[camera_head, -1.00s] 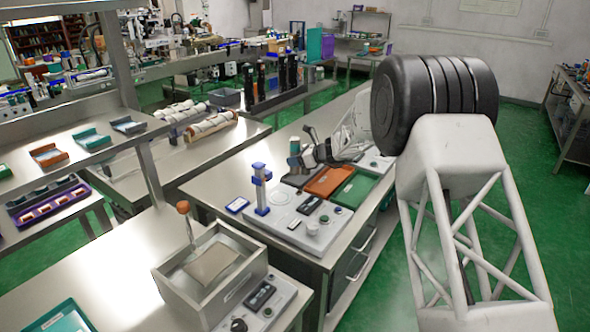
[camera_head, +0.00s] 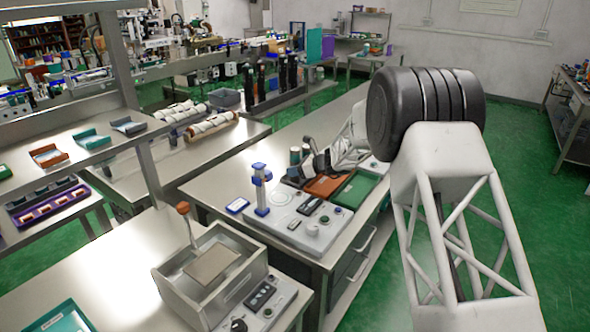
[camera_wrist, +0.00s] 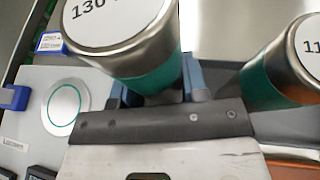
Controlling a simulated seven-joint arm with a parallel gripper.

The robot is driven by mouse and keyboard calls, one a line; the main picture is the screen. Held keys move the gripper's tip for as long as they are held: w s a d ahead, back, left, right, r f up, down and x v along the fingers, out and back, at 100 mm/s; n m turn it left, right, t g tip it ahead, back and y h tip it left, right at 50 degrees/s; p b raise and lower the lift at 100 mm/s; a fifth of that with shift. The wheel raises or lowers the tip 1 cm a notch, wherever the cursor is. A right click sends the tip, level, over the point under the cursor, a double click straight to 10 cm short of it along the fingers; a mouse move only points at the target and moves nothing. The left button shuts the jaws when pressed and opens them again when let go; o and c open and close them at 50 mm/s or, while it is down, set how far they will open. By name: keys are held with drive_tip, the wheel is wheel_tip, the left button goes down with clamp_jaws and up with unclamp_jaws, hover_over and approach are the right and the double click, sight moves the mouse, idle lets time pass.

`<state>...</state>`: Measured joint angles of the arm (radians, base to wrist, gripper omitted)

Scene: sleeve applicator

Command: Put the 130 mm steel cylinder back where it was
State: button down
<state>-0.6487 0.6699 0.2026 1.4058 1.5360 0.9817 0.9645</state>
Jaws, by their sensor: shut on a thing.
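The 130 mm steel cylinder (camera_wrist: 120,28) fills the upper left of the wrist view, its label "130" on the top face and a teal band around its lower part. My gripper (camera_wrist: 157,90) is shut on it, with a blue finger on each side. A second steel cylinder with a teal band (camera_wrist: 275,82), its label starting "11", stands apart at the right. In the head view my gripper (camera_head: 312,164) is at the trays on the bench, close to two small cylinders. The held cylinder's base is hidden, so I cannot tell whether it touches anything.
An orange tray (camera_head: 325,186) and a green tray (camera_head: 357,190) lie beside my gripper. A grey device with a blue post (camera_head: 262,190) stands nearer.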

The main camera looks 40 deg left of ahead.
drive_tip(key=shift+f, duration=0.1)
drive_tip(key=c, duration=0.6)
unclamp_jaws()
drive_tip(key=shift+c, duration=0.2)
drive_tip(key=v, duration=1.2)
idle(0.3)
